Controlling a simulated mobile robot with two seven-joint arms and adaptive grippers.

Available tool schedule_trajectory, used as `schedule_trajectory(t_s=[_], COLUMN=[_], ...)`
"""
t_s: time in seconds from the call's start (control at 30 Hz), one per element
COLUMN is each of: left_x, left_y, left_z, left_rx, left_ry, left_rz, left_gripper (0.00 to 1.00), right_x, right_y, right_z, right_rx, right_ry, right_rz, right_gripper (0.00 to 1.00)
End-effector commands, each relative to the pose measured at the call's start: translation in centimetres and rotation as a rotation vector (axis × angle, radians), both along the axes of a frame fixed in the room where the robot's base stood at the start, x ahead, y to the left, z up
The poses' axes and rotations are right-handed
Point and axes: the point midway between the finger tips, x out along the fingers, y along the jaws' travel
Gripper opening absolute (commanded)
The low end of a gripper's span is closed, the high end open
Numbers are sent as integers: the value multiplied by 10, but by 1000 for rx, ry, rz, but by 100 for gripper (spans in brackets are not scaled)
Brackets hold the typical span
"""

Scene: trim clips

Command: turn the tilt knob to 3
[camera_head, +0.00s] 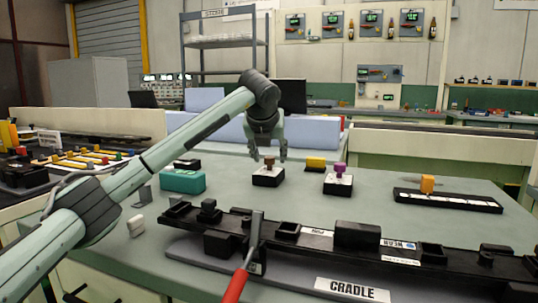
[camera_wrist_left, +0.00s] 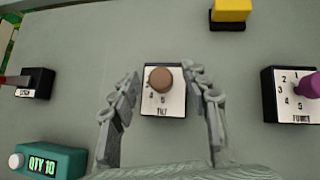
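The tilt knob is a brown round cap (camera_wrist_left: 161,79) on a white dial plate marked TILT (camera_wrist_left: 164,104). In the head view the brown knob (camera_head: 269,162) stands on its small black box (camera_head: 267,180) on the grey-green table. My left gripper (camera_head: 269,157) is directly above the knob, pointing down. In the left wrist view its fingers (camera_wrist_left: 163,112) are spread on both sides of the dial, with a gap to the knob. Digits 4 and 5 show on the dial; the others and the pointer are hidden by the knob. My right gripper is in neither view.
A second dial box with a purple knob (camera_head: 340,169) stands to the right. A yellow block on a black base (camera_head: 315,163) lies behind. A teal QTY 10 box (camera_head: 183,181) is to the left. The black cradle rail (camera_head: 359,234) and a red-handled lever (camera_head: 236,285) are in front.

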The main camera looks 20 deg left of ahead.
Motion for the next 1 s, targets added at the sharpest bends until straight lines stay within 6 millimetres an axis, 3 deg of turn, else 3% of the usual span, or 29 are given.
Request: schedule_trajectory(t_s=[0.27, 0.7, 1.0], left_x=[-4, -62, -83], left_y=[-1, -12, -16], left_z=[4, 65, 84], left_rx=[0, 1, 0], left_ry=[-1, -4, 0], left_rz=[-1, -1, 0], left_gripper=[46, 46, 46], right_x=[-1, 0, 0], right_y=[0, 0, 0], right_z=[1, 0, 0], right_rx=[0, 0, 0], right_ry=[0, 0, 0], right_rz=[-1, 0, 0], right_gripper=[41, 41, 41])
